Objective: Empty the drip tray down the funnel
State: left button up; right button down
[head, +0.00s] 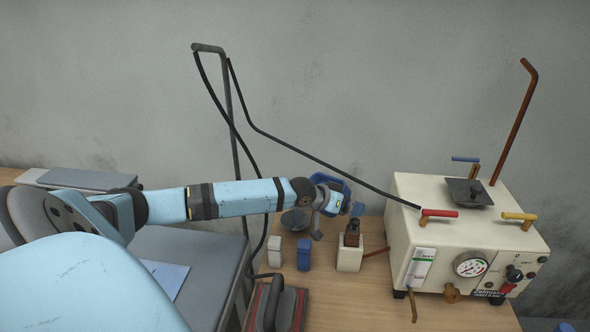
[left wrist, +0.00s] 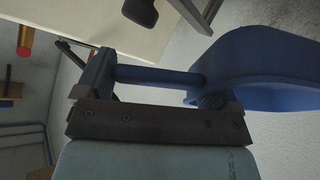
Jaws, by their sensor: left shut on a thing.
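My left gripper (head: 334,200) is stretched out to the right in the head view, above the wooden bench. It is shut on a blue handle (left wrist: 155,77) joined to a blue rounded tray (left wrist: 265,65), which looks like the drip tray. The blue tray (head: 333,180) is partly hidden behind the gripper in the head view, and its contents do not show. A grey bowl-shaped thing (head: 294,222), likely the funnel, stands just left of and below the gripper, partly covered by my arm. My right gripper is in neither view.
A cream machine (head: 440,250) with a gauge and coloured levers stands right, with a dark square pan (head: 461,197) on top. White (head: 275,252) and blue (head: 304,256) blocks and a brown bottle in a white holder (head: 350,258) stand below the gripper. A black hose (head: 320,161) hangs behind.

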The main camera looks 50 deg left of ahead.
pick_arm(q)
jog(key=shift+s+a+r+t+h+b, duration=0.1)
jog(key=shift+s+a+t+h+b, duration=0.3)
jog(key=shift+b, duration=1)
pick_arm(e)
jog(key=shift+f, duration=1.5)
